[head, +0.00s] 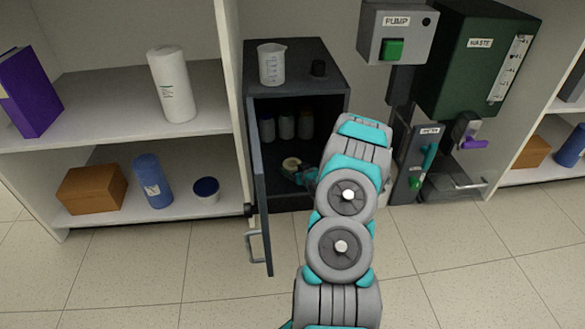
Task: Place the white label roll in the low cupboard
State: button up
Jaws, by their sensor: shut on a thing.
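The low cupboard (349,92) is a dark grey box standing between the white shelves and the pump unit. Its door (261,190) is swung open towards me on the left side. My arm reaches into the opening, and my gripper (303,172) is inside, low near the cupboard floor. The white label roll (291,163) shows as a small pale ring at the gripper's tips, and my gripper is shut on it. The fingers are small and partly hidden by my arm. I cannot tell whether the roll touches the cupboard floor.
Several small bottles (286,127) stand at the back inside the cupboard. The pump box (397,35) and green waste tank (475,60) are at the right. Shelves flank both sides.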

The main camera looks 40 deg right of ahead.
jog(key=o, duration=1.2)
jog(key=shift+o, duration=0.2)
jog(key=shift+r, duration=0.2)
jog(key=p+v, duration=0.1)
jog(key=v, duration=1.1)
jog(key=shift+f, duration=0.15)
